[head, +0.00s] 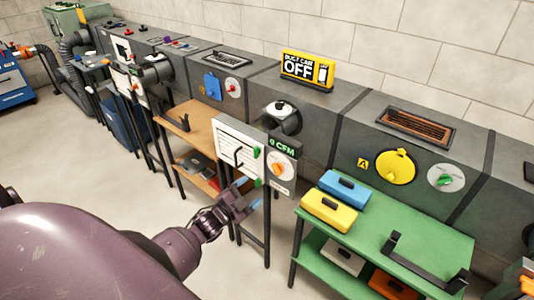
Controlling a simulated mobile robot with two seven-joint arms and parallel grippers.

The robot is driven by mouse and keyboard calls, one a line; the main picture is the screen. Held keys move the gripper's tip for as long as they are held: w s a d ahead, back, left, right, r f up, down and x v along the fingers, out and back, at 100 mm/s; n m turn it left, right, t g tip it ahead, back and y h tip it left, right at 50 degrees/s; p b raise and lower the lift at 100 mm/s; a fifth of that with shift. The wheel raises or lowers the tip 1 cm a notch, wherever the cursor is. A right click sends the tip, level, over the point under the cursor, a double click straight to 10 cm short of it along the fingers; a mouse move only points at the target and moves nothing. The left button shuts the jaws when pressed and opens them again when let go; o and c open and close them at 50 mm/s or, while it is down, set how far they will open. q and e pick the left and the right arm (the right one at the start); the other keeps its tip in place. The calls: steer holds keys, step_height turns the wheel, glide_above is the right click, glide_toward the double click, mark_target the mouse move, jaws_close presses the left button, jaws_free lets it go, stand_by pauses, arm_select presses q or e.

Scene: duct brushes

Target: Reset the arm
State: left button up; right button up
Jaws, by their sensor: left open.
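My left gripper (245,204) is in the head view, low in the middle, at the end of my purple arm coming in from the lower left. It is open, and I see nothing between its fingers. It hangs in front of the stand with the white panel (238,150), just below the panel's lower edge. I cannot tell whether it touches the stand. My right gripper is not in view.
A green cart (387,222) with blue and yellow boxes stands right of my gripper. A wooden shelf unit (185,122) is behind it to the left. A long grey duct (315,110) runs along the wall.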

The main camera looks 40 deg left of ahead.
arm_select(q)
steer(key=s+d+f+n+g+y, duration=0.1)
steer(key=s+d+f+n+g, duration=0.1)
steer(key=s, duration=0.7)
steer(key=s+d+f+n+g, duration=0.3)
steer(key=s+d+n+g, duration=0.1)
steer(key=s+d+n, duration=0.3)
steer(key=shift+s+d+y, duration=0.4)
steer(key=shift+s+d, duration=0.6)
steer(key=shift+d, duration=0.25)
steer(key=shift+f, duration=0.1)
